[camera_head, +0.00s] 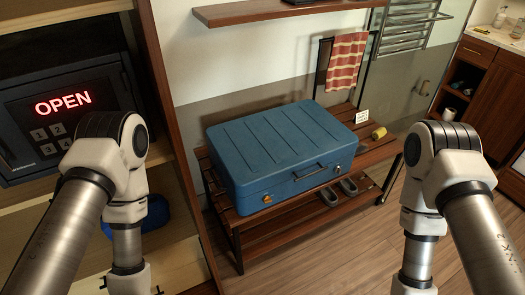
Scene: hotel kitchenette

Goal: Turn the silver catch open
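A blue ribbed suitcase (275,145) lies closed on a slatted wooden bench (232,217). Its front side has a dark handle (309,172) in the middle. A small silver catch (337,168) sits right of the handle, and a gold-coloured catch (267,199) sits left of it. The silver catch is too small to tell which way it is turned. My two arms come in at the left and right, with their forward links pointing down. Both grippers are below the picture's lower edge and out of view. Neither visible arm part touches the suitcase.
A safe (62,118) showing "OPEN" stands in a wooden cabinet at left. A yellow roll (378,132) and small white card (362,116) are on the bench's right end. Shoes (329,196) lie on its lower shelf. Floor before the bench is clear.

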